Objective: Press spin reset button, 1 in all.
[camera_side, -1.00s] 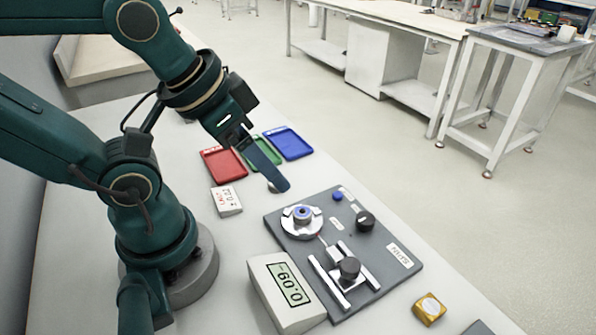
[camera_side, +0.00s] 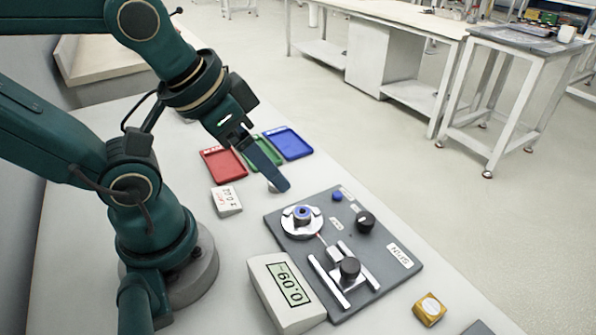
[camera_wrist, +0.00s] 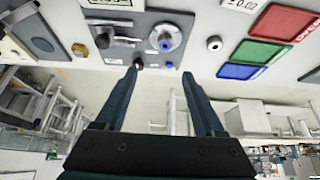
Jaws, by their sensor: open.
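A dark grey plate (camera_side: 376,280) lies on the bench, with a label whose wording I cannot read for sure. A small blue button (camera_side: 337,196) sits near its far edge; it also shows in the wrist view (camera_wrist: 169,65). A black knob (camera_side: 365,221) stands beside the button. A round silver spindle with a blue ring (camera_side: 302,214) is on the plate's left part. My gripper (camera_side: 280,187) is above the bench, just left of the plate, apart from the button. In the wrist view my gripper (camera_wrist: 158,76) has its two fingers spread, with nothing between them.
A white display box (camera_side: 285,292) with digits stands at the plate's near left. A gold block (camera_side: 429,309) sits right.

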